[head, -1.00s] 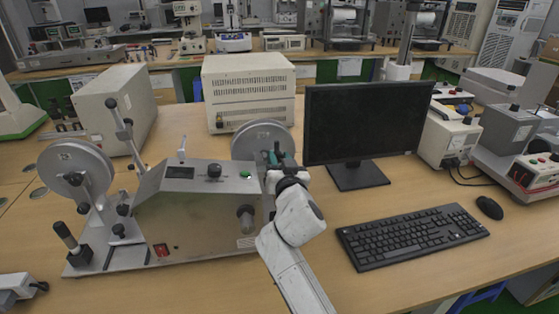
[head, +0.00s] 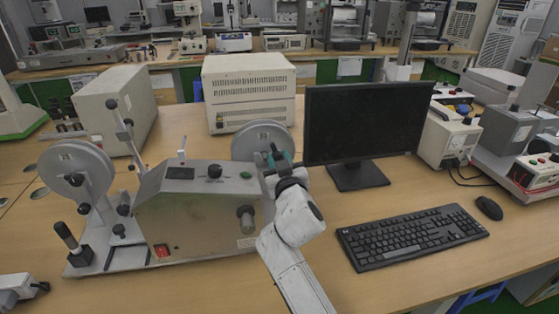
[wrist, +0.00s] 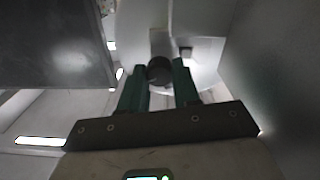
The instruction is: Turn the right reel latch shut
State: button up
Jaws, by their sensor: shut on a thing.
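The right reel (head: 250,138) is a grey disc at the back right of the sloped metal test machine (head: 190,225). My gripper (head: 279,158), with teal fingers, is at the front of this reel and partly hides its centre. In the wrist view, the pale reel (wrist: 205,70) fills the upper middle. The dark round knob of the right reel latch (wrist: 160,68) sits between the tips of my gripper (wrist: 160,76), which is shut on it. The latch's exact angle cannot be told.
The black monitor (head: 365,118) stands close to the right of my gripper. A keyboard (head: 412,238) and mouse (head: 489,208) lie on the table at right. The left reel (head: 75,170) stands at the machine's other end. A beige box (head: 248,90) is behind.

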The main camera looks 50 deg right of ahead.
jog(key=n, duration=0.3)
jog(key=shift+n+p, duration=0.4)
jog(key=n+p, duration=0.1)
jog(key=n, duration=0.2)
jog(key=shift+n, duration=0.3)
jog(key=n+p, duration=0.2)
jog(key=n, duration=0.4)
jog(key=shift+f, duration=0.1)
jog(key=shift+a+n, duration=0.1)
jog(key=shift+n, duration=0.2)
jog(key=o, duration=1.1)
jog(key=shift+c, duration=0.2)
jog(key=b+v, duration=0.1)
jog(key=v, duration=0.9)
jog(key=shift+s+a, duration=0.25)
jog(key=shift+s, duration=0.05)
